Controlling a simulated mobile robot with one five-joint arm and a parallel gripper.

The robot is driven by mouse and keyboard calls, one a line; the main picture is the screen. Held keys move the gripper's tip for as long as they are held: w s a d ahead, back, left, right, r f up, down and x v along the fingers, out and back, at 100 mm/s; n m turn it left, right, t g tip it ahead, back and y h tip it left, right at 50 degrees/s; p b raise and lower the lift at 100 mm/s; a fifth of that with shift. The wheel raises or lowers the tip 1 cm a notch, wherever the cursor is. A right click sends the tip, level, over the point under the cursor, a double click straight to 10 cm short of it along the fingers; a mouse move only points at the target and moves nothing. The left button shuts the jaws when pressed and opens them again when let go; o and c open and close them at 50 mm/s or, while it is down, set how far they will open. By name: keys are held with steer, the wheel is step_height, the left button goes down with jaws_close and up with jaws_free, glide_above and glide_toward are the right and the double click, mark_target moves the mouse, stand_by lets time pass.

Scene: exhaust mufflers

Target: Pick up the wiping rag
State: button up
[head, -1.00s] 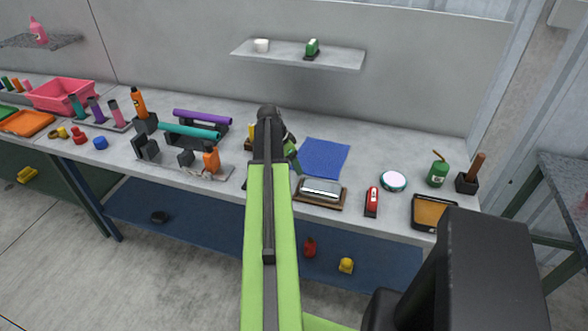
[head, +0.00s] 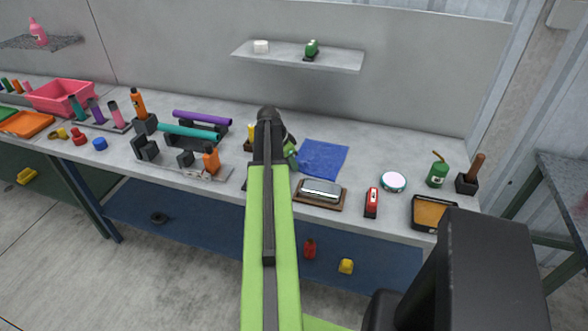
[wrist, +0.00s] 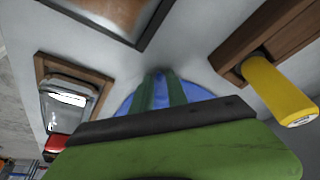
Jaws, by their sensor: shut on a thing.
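The wiping rag (head: 322,158) is a blue cloth lying on the grey workbench, with a creased, uneven surface. My gripper (head: 291,152) is at its left edge, largely hidden behind my arm in the head view. In the wrist view my green fingers (wrist: 160,82) are close together and shut on the rag, whose blue cloth (wrist: 194,91) shows on both sides of them. The pinched part is hidden, and much of the rag lies behind the gripper body there. The rag still appears to be at bench level.
A metal-topped wooden block (head: 320,191) sits just in front of the rag. A red tool (head: 371,202), a round tin (head: 393,182) and a tray (head: 434,213) lie to the right. A yellow cylinder (wrist: 279,90) is near the gripper. Bench behind the rag is clear.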

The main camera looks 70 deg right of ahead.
jaws_close()
step_height(320, 180, up, 30)
steer(key=p, duration=3)
